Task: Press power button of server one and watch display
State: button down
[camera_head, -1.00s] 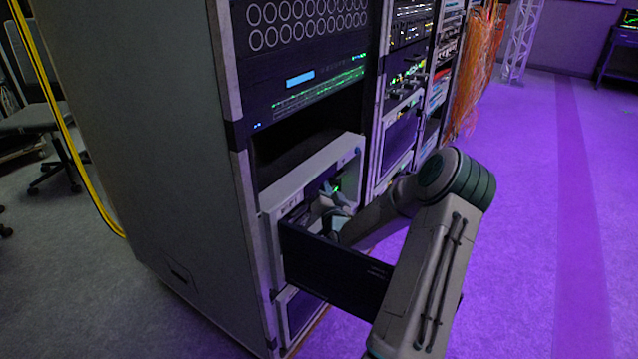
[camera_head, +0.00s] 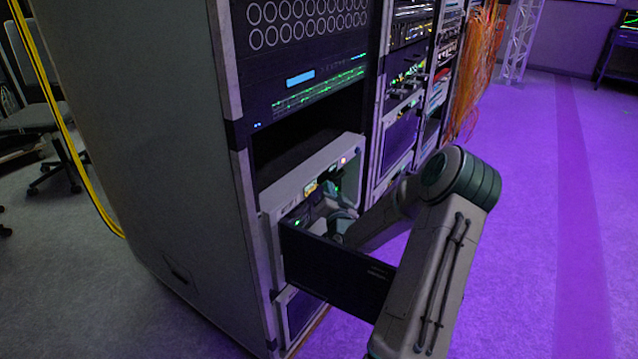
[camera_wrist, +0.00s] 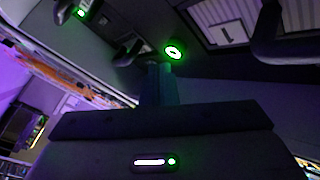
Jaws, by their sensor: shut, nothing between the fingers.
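The server (camera_head: 262,205) is a pale-framed unit low in the near rack, with its dark front flap (camera_head: 335,270) folded out. A green-lit ring button (camera_wrist: 173,48) shows on its front in the wrist view. In the head view, a small yellow-lit panel (camera_head: 311,187), perhaps the display, glows on the upper frame; its content is too small to read. My gripper (camera_wrist: 158,73) is shut and empty, its fingers pointing at the front just below the ring. Whether they touch is unclear. In the head view my gripper (camera_head: 341,222) is partly hidden behind the flap.
The open flap stands out between my arm and the server's lower part. More racks (camera_head: 400,120) stand to the right, with orange cables (camera_head: 480,70) beyond. A yellow cable (camera_head: 70,140) hangs at the left. The purple-lit floor at right is clear.

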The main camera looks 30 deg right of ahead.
jog(key=s, duration=0.1)
jog(key=s+d, duration=0.1)
jog(key=s, duration=0.1)
jog(key=s+d, duration=0.1)
jog(key=shift+s, duration=0.35)
dwell(0.8)
